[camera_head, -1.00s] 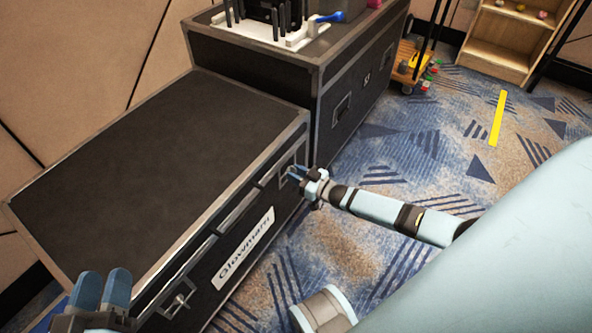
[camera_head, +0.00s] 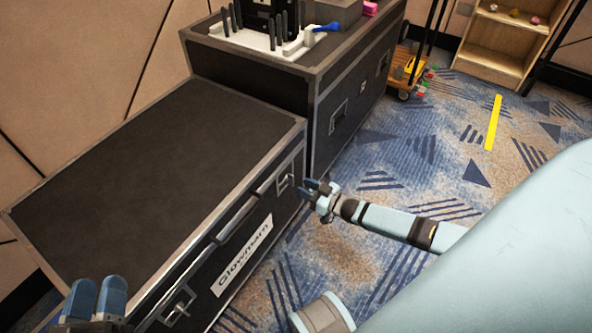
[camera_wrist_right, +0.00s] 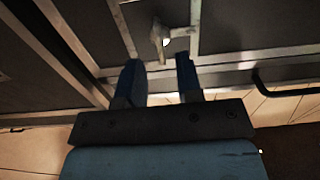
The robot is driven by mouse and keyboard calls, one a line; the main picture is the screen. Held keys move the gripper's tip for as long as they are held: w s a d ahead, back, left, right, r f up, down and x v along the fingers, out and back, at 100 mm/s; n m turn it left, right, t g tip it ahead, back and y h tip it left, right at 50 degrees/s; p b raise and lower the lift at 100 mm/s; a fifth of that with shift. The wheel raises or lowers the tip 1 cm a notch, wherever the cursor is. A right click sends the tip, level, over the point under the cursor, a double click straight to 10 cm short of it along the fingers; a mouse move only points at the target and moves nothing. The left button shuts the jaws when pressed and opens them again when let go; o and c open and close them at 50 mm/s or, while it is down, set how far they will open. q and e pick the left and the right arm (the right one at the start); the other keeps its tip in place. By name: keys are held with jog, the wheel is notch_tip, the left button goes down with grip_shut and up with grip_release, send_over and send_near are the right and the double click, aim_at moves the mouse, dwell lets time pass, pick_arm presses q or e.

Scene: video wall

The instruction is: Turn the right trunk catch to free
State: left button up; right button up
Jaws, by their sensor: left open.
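The black trunk (camera_head: 150,165) with metal edges stands at the left, its lid shut. The right trunk catch (camera_head: 285,183) sits in a metal-framed recess at the right end of the trunk's front. It shows in the right wrist view as a small metal handle (camera_wrist_right: 158,36), just beyond the fingertips. My right gripper (camera_head: 318,187) is open and empty in front of the catch, apart from it. The gap between its fingers (camera_wrist_right: 161,68) faces the handle. My left gripper (camera_head: 97,290) is open at the lower left, over the trunk's near side. The left trunk catch (camera_head: 178,308) is near it.
A taller black case (camera_head: 250,60) stands behind the trunk, with a white rack and a blue item on top. A wheeled cart (camera_head: 408,72) and a wooden shelf (camera_head: 497,45) stand further back.

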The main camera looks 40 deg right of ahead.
pick_arm(q)
jog(key=r+p, duration=0.1)
jog(key=r, duration=0.1)
jog(key=r+t+p, duration=0.1)
jog(key=shift+s+a+r, duration=0.1)
jog(key=shift+a+r, duration=0.1)
jog(key=shift+r, duration=0.2)
pick_arm(e)
jog(key=v, duration=0.9)
